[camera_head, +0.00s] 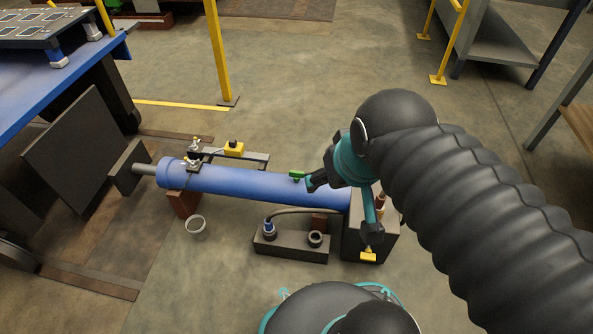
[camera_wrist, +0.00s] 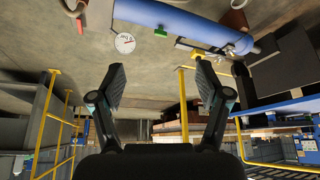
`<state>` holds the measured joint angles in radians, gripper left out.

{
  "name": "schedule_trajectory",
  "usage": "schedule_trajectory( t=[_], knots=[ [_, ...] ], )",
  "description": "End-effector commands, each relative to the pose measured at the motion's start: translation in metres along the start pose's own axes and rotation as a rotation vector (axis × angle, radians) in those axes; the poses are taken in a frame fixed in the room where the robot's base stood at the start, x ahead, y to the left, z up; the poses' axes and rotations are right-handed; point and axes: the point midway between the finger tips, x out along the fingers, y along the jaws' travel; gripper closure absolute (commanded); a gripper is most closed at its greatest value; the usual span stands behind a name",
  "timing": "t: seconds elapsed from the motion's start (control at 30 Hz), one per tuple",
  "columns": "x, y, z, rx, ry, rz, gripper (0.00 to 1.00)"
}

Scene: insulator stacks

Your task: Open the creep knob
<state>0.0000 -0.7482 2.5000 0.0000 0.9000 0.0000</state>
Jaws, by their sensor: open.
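A long blue cylinder (camera_head: 255,185) lies near the floor, joined to a dark block at its right end; it also crosses the top of the wrist view (camera_wrist: 165,17). A small green knob (camera_head: 297,175) stands on the cylinder's upper side, and a green piece also shows in the wrist view (camera_wrist: 188,31). A yellow knob (camera_head: 368,256) is on the block's front. I cannot tell which is the creep knob. My gripper (camera_head: 342,210) is open above the cylinder's right end. In the wrist view its fingers (camera_wrist: 160,67) are wide apart with nothing between them.
A grey manifold (camera_head: 290,246) with a hose stands before the cylinder. A yellow box (camera_head: 234,148) and small valves sit by its left end. A white-faced gauge (camera_wrist: 125,43) shows in the wrist view. A grey cup (camera_head: 196,227) is on the floor. A yellow post (camera_head: 218,50) stands behind.

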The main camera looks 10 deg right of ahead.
Motion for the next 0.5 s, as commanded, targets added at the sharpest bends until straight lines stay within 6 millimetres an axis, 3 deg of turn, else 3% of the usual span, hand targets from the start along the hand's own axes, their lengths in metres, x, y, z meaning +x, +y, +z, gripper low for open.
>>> schedule_trajectory(
  t=[0.23, 0.5],
  knots=[
    [0.024, -0.001, -0.007, 0.001, -0.140, 0.000, 0.25],
    [0.063, 0.000, -0.037, 0.005, -0.308, 0.001, 0.25]
  ],
)
